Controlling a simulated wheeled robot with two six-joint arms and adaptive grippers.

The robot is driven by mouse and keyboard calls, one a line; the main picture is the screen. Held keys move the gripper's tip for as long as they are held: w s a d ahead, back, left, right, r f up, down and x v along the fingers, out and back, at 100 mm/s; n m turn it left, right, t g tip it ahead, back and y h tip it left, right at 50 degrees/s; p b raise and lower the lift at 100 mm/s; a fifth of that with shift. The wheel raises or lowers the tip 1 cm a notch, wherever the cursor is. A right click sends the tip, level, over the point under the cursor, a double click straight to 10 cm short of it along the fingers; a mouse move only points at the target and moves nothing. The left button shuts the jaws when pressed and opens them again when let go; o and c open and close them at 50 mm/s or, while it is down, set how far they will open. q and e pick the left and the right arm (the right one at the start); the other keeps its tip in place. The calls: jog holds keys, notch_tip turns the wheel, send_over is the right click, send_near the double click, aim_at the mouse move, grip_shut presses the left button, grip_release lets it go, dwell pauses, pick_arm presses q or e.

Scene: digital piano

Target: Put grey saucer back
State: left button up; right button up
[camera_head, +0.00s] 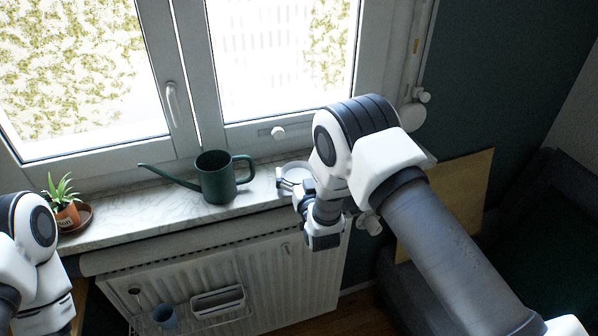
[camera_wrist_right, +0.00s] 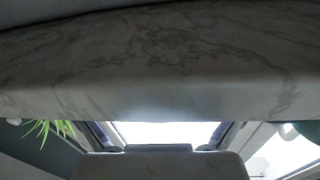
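A pale grey round dish, which looks like the saucer (camera_head: 297,170), is on or just above the marble windowsill (camera_head: 140,219), right of the green watering can (camera_head: 216,180). My right gripper (camera_head: 284,181) is at its near side, over the sill's front edge. The gripper partly hides the dish. I cannot tell whether the fingers touch it or how far apart they are. The right wrist view shows the marble sill (camera_wrist_right: 160,60) close up and no clear saucer. My left arm shows at the left edge, but its gripper is not in view.
A potted plant (camera_head: 66,212) stands on a brown saucer (camera_head: 84,218) at the sill's left. Below is a white radiator (camera_head: 270,270) with a rack holding a blue cup (camera_head: 164,315) and a white container (camera_head: 218,301). The window (camera_head: 280,60) is behind.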

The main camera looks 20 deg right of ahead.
jog(key=shift+r, duration=0.2)
jog(key=s+b, duration=0.2)
jog(key=s, duration=1)
jog(key=s+d+f+g, duration=0.2)
jog(key=s+f+g, duration=0.4)
jog(key=f, duration=0.4)
jog(key=s+d+f+g, duration=0.2)
jog(key=s+f+g, duration=0.2)
jog(key=s+f, duration=0.55)
jog(key=s+f+g, duration=0.3)
jog(key=s+g, duration=0.1)
jog(key=s, duration=0.5)
jog(key=s+f+n+g+y, duration=0.1)
jog(key=s+f+g, duration=0.2)
jog(key=s, duration=0.6)
jog(key=shift+s+d+f+g, duration=0.15)
jog(key=shift+d+g, duration=0.05)
jog(key=shift+g, duration=0.6)
